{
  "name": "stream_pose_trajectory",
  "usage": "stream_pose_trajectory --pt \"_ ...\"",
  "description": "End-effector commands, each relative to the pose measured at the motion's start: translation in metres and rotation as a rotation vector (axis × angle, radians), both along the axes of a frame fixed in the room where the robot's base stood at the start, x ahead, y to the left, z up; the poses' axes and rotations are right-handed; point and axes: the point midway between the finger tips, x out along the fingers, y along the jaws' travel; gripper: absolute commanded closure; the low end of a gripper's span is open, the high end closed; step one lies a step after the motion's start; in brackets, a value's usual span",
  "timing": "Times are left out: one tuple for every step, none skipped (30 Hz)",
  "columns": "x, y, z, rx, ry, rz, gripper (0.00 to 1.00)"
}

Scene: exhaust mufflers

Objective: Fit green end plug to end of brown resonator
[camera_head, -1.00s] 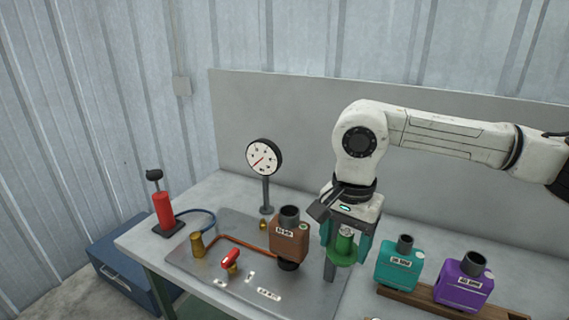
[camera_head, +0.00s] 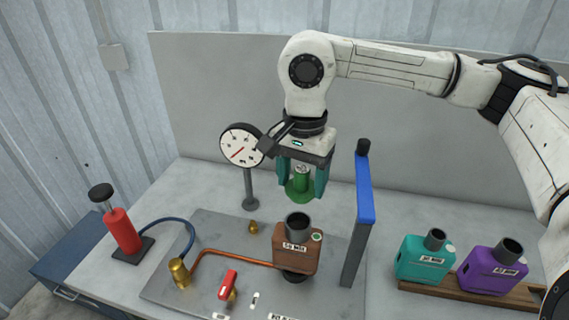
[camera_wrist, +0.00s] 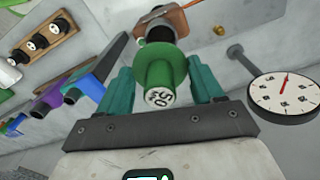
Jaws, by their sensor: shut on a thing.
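My gripper (camera_head: 303,180) is shut on the green end plug (camera_head: 301,185). It holds the plug upright in the air above the brown resonator (camera_head: 297,250), apart from it in the head view. The resonator stands on the metal plate with its dark open neck (camera_head: 298,222) facing up and a white label on its front. In the wrist view the green plug (camera_wrist: 160,75) sits between the teal fingers, its marked end towards the camera. Behind it, the resonator (camera_wrist: 176,18) shows only in part, with its dark neck (camera_wrist: 158,30) close behind the plug.
A blue-topped post (camera_head: 363,205) stands right of the resonator. The dial gauge (camera_head: 241,145) on its stand is close left of my gripper. Teal (camera_head: 425,258) and purple (camera_head: 492,267) resonators sit on a wooden rack at right. A red pump (camera_head: 122,231) and a red-handled valve (camera_head: 228,285) are at left.

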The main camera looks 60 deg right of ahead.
Motion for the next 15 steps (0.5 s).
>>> stream_pose_trajectory --pt "0.0 0.0 -0.001 0.0 0.0 0.0 0.6" --pt "0.0 0.0 -0.002 0.001 0.0 0.0 0.6" --pt "0.0 0.0 -0.003 0.001 0.0 0.0 0.6" --pt "0.0 0.0 -0.005 0.001 0.0 0.0 0.6" --pt "0.0 0.0 -0.006 0.001 0.001 0.0 0.6" --pt "0.0 0.0 -0.009 0.001 0.001 0.0 0.6" --pt "0.0 0.0 -0.011 0.001 0.0 0.0 0.6" --pt "0.0 0.0 -0.014 0.001 0.0 0.0 0.6" --pt "0.0 0.0 -0.018 0.001 0.0 0.0 0.6" --pt "0.0 0.0 -0.02 0.002 0.0 0.0 0.6" --pt "0.0 0.001 -0.023 0.002 0.0 0.001 0.6" --pt "0.0 0.001 -0.027 0.003 0.0 0.0 0.6" --pt "0.0 0.001 -0.029 0.002 0.0 0.0 0.6" --pt "0.0 0.0 -0.032 0.002 0.0 0.0 0.6" --pt "0.0 0.0 -0.036 0.002 0.0 0.0 0.6"
